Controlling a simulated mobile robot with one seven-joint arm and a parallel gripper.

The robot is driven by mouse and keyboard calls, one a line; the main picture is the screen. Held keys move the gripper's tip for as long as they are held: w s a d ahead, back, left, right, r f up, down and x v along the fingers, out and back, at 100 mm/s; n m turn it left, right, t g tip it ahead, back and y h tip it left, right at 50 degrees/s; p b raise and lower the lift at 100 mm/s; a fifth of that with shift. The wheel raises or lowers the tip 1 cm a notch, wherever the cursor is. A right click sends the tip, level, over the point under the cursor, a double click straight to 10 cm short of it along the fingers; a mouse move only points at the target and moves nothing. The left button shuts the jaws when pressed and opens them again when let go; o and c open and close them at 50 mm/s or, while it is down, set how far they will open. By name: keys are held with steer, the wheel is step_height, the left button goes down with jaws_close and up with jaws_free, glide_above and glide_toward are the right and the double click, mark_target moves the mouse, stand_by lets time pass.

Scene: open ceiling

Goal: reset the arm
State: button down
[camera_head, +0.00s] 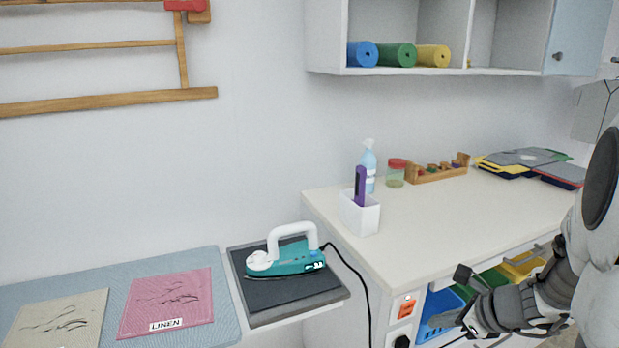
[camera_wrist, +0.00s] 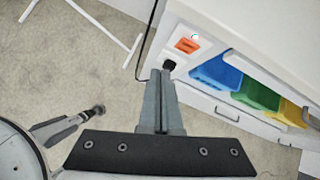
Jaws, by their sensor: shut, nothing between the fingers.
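My gripper (camera_head: 458,318) shows at the lower right of the head view, in front of the cabinet under the cream worktop (camera_head: 420,235). In the wrist view my gripper (camera_wrist: 167,76) points toward the cabinet front, with its two fingers together and nothing between them. The fingertips appear in front of the black plug (camera_wrist: 169,65) below the orange switch (camera_wrist: 187,45). I cannot tell the exact gap to the cabinet. My arm's links are at the right edge of the head view.
A teal iron (camera_head: 287,262) rests on a dark plate (camera_head: 290,297), its cord running down by the cabinet. Blue (camera_wrist: 217,75), green (camera_wrist: 258,96) and yellow (camera_wrist: 292,113) bins sit in the cabinet. A white holder (camera_head: 360,212) stands on the worktop. Floor (camera_wrist: 60,65) is open at left.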

steer(key=s+a+r+n+g, duration=0.2)
steer(key=s+a+r+n, duration=0.5)
steer(key=a+r+n, duration=0.65)
steer(key=s+n+h, duration=0.4)
steer(key=s+n, duration=0.6)
steer(key=n, duration=0.4)
step_height(320, 180, up, 13)
steer(key=p, duration=1.3)
steer(key=shift+a+r, duration=0.15)
steer(key=shift+a, duration=0.15)
